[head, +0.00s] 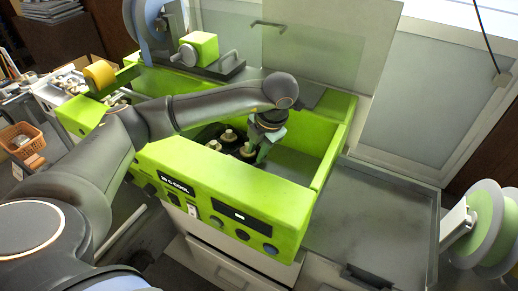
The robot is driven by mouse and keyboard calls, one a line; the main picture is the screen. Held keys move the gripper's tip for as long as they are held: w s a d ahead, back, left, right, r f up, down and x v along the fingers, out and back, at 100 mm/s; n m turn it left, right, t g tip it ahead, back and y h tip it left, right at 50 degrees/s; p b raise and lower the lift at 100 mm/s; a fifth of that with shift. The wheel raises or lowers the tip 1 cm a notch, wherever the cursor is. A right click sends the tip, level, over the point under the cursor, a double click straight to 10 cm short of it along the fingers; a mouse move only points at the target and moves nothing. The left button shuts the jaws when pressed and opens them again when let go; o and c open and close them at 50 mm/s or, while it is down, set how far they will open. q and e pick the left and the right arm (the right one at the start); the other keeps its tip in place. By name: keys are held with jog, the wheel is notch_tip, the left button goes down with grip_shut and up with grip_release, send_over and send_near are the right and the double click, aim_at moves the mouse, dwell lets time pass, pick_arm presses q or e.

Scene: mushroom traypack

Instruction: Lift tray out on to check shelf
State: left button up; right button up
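The dark tray (204,136) holds several pale mushrooms and sits inside the open well of the green machine (225,185). My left arm reaches over the machine from the left. My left gripper (262,152) points down into the well at the tray's right end. Its fingers are small and partly hidden, so I cannot tell whether they touch or grip the tray. A flat grey shelf with a raised rim (370,220), which looks like the check shelf, is to the right of the machine and empty. My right gripper is not in view.
The machine's raised lid (330,45) stands behind the well. The green front and right walls surround the well. A green reel (490,230) stands right of the shelf. An orange basket (22,140) and other items are at far left. The well's right part is clear.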

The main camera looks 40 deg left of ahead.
pick_arm(q)
jog(key=shift+b+x, duration=2.3)
jog(key=shift+x, duration=1.15)
grip_shut()
jog(key=shift+r, duration=0.1)
jog(key=shift+r+p, duration=1.7)
jog(key=shift+r, duration=0.75)
jog(key=shift+r, duration=0.1)
notch_tip(320, 180, up, 14)
jog(key=p, duration=0.2)
jog(key=shift+r, duration=0.25)
